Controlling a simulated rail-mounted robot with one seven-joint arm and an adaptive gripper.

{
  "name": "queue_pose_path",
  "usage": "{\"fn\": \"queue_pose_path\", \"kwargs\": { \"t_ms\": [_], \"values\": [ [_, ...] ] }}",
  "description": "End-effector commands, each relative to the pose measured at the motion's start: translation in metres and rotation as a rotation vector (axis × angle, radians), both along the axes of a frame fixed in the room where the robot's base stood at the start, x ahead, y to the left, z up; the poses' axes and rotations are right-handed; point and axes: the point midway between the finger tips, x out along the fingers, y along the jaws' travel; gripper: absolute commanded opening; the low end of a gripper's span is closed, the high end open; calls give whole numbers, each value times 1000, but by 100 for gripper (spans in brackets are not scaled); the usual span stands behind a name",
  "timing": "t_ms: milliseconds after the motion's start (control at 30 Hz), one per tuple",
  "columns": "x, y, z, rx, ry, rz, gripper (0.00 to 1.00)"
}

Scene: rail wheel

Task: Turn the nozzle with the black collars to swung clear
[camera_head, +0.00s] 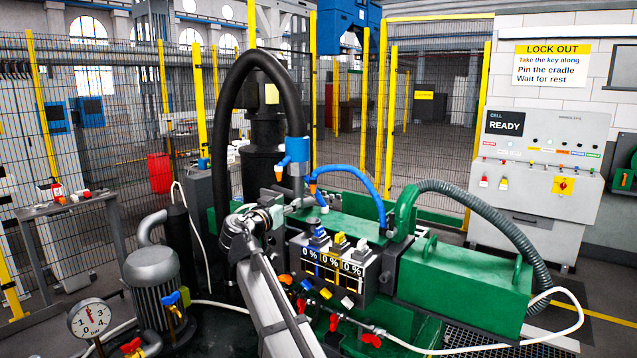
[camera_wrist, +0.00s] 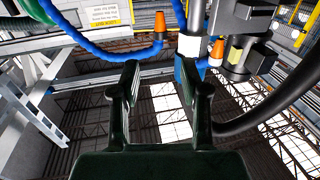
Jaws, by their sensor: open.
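My gripper (camera_wrist: 163,84) is open and empty in the wrist view, its two dark fingers pointing up the picture. In the head view my gripper (camera_head: 292,205) is small, below the hose fittings. Two orange-tipped nozzles on blue hoses show: one nozzle (camera_head: 283,162) is at the left of the grey post, the other (camera_head: 313,186) at its right. In the wrist view one nozzle (camera_wrist: 160,22) is beyond the finger gap and the other (camera_wrist: 216,52) is farther right. Black collars are too small to tell on either. Neither is between the fingers.
The grey post with a blue band (camera_wrist: 191,46) stands close beyond the right finger. A thick black hose (camera_head: 240,75) arches above the work area. The green machine (camera_head: 465,290) and its valve panel (camera_head: 330,265) lie to the right and below.

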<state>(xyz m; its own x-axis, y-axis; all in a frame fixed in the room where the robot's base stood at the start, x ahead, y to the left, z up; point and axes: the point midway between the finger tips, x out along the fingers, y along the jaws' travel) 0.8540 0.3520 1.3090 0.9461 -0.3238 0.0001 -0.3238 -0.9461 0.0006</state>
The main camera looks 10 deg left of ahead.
Motion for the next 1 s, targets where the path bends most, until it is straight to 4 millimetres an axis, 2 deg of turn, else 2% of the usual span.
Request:
{"fn": "queue_pose_path", "kwargs": {
  "t_ms": [267,800,1000],
  "values": [
    [30,-10,3,1,0,-3,45],
    [129,-42,4,0,1,-1,45],
    [153,-52,3,0,0,-1,45]
  ]
}}
